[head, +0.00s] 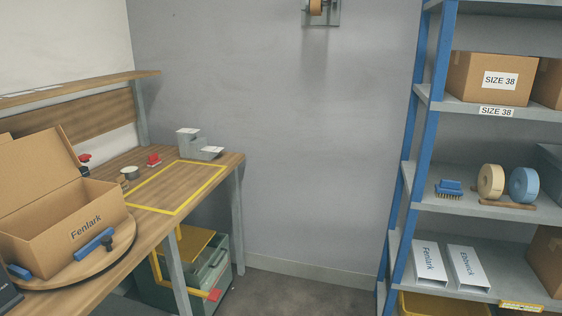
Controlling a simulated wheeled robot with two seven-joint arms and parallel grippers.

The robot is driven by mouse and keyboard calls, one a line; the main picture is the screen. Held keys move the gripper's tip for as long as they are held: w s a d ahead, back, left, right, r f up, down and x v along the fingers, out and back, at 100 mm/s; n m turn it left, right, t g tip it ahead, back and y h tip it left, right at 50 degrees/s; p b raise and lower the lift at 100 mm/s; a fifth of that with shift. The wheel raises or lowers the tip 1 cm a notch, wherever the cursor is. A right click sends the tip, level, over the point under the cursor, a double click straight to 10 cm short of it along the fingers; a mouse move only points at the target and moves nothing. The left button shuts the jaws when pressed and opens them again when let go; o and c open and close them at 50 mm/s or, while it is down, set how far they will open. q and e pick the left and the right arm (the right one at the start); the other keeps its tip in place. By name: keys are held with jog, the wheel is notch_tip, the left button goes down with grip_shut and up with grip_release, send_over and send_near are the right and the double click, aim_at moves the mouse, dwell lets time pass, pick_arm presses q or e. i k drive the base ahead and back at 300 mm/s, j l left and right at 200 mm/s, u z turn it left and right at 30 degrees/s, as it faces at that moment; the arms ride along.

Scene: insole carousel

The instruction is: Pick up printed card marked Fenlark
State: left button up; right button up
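A white piece marked Fenlark (428,262) lies on the lower shelf of the rack at the right. Its printed face tilts toward me, and it looks like a folded card or a shallow holder; I cannot tell which. A similar white piece marked Ebbwick (467,267) lies just to its right, with a small gap between them. An open cardboard box (58,238) also marked Fenlark stands on a round wooden turntable (122,246) on the bench at the left, its lid raised. The inside of the box is mostly hidden. Neither gripper is in view.
The blue-posted rack (427,140) holds SIZE 38 boxes (490,79), a blue brush (449,189) and tape rolls (523,185). A yellow bin (443,305) stands below the white pieces. The bench has a bare yellow-outlined area (175,187). Floor (300,290) between bench and rack is clear.

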aim_at(216, 149)
jog(key=i+u, duration=0.15)
jog(key=i, duration=0.3)
jog(key=i+l+u, duration=0.1)
jog(key=i, duration=0.4)
jog(key=i+l+u, duration=0.15)
jog(key=i, duration=0.3)
jog(key=i+l+u, duration=0.35)
jog(key=i, duration=0.15)
jog(key=i+l+u, duration=0.35)
jog(key=i, duration=0.6)
